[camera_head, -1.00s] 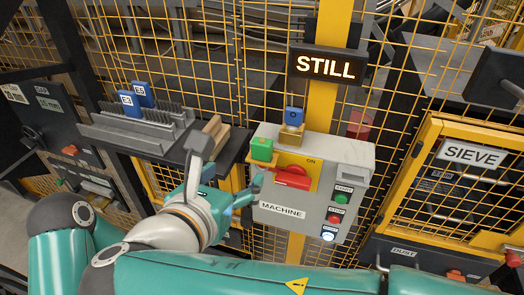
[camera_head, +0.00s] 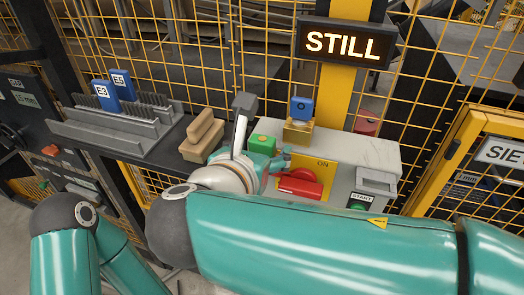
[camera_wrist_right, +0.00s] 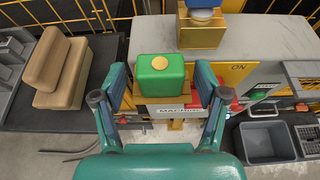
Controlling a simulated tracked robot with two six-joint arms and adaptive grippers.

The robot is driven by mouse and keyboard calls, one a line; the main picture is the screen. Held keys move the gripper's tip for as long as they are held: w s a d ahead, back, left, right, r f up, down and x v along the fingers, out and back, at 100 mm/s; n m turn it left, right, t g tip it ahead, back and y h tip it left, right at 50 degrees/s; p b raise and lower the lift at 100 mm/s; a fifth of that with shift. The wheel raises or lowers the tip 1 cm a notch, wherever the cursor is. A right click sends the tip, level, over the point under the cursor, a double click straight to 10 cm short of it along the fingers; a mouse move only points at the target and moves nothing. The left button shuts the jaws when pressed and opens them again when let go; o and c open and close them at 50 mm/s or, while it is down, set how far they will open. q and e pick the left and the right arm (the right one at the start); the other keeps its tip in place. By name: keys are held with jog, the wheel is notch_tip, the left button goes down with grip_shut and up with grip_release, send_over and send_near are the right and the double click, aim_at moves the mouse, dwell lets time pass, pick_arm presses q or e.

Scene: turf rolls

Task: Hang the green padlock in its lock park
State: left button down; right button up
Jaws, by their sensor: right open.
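The green padlock (camera_head: 262,143) sits at the left side of the grey machine box, with a yellow round mark on its top. In the right wrist view the green padlock (camera_wrist_right: 160,75) stands upright, centred ahead of my right gripper (camera_wrist_right: 160,92). The two fingers are apart, at the near left and right of the padlock; I cannot tell whether they touch it. In the head view my right gripper (camera_head: 277,163) is just in front of the padlock and hides its lower part. I cannot tell which part is its lock park. My left gripper is not in view.
A blue padlock (camera_head: 301,107) stands on a brass-coloured block (camera_head: 298,131) behind the green one. A red switch handle (camera_head: 300,184) is close at the right. A wooden block (camera_head: 202,137) and a grey rack (camera_head: 120,128) with blue tags stand left. Yellow mesh fencing is behind.

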jog(key=shift+w+d+f, duration=0.25)
jog(key=shift+w+f, duration=0.05)
jog(key=shift+w, duration=0.25)
jog(key=shift+s+r, duration=0.15)
jog(key=shift+s, duration=0.1)
jog(key=shift+c, duration=0.2)
jog(key=shift+w, duration=0.15)
jog(key=c, duration=0.8)
jog(key=shift+a, duration=0.1)
jog(key=c, duration=0.5)
jog(key=shift+r, duration=0.1)
